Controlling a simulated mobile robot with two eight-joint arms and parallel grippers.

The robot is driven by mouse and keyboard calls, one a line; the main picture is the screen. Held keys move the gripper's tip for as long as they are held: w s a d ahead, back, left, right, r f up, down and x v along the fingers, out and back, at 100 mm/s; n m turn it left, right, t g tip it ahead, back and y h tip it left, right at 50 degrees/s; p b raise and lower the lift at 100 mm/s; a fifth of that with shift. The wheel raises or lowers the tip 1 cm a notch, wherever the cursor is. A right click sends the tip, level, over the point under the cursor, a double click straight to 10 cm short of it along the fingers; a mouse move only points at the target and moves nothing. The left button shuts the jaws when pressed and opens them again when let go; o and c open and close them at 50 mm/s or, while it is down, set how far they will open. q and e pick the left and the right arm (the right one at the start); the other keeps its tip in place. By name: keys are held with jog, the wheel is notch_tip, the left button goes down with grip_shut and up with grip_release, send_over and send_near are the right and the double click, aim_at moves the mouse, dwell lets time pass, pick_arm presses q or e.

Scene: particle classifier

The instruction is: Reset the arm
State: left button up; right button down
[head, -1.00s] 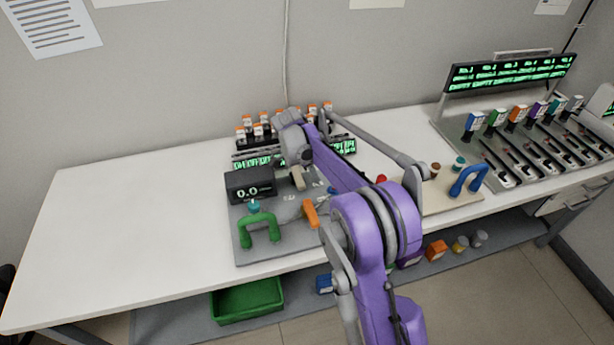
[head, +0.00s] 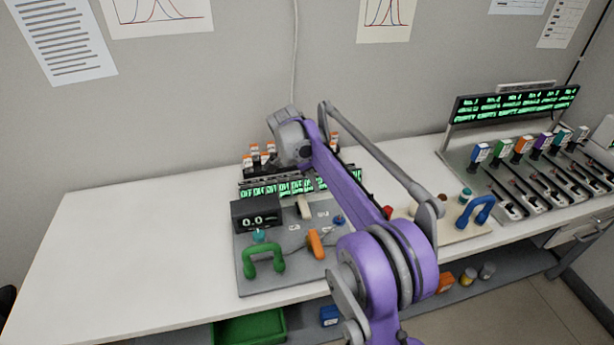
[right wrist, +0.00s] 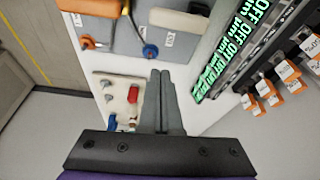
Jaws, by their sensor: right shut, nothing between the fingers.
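My right arm, purple and grey, reaches over the table in the head view, with its grey wrist end raised in front of the back rack. In the right wrist view my right gripper (right wrist: 161,82) is shut and its two grey fingers lie together with nothing between them. It is above the table, apart from the control board (head: 285,275). The board bears a green handle (head: 264,262), a black display box (head: 257,213), an orange lever (head: 315,243) and a beige switch (head: 304,207). My left gripper is out of view.
A rack of orange-capped vials (head: 252,158) with green displays stands behind the board. A beige board with a blue handle (head: 475,212) lies to the right, and a feeder rack (head: 505,197) stands beyond it. The white table (head: 130,250) is clear at left. A green bin (head: 250,328) sits below.

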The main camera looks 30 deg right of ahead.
jog(key=s+a+r+n+t+y, duration=0.25)
jog(key=s+a+n, duration=0.65)
jog(key=s, duration=0.5)
jog(key=s+a+f+n+t, duration=0.1)
jog(key=s+a+f+n, duration=0.1)
jog(key=s, duration=0.3)
jog(key=s+a+f+n+t+y, duration=0.1)
jog(key=s+a+f+n, duration=0.1)
jog(key=s+f+n, duration=0.2)
jog(key=s+a+f+n+t, duration=0.1)
jog(key=s+a+f+n, duration=0.1)
jog(key=s, duration=0.5)
jog(key=f+n, duration=0.1)
jog(key=n, duration=0.1)
jog(key=shift+s+a+n, duration=0.25)
jog(key=shift+n, duration=0.05)
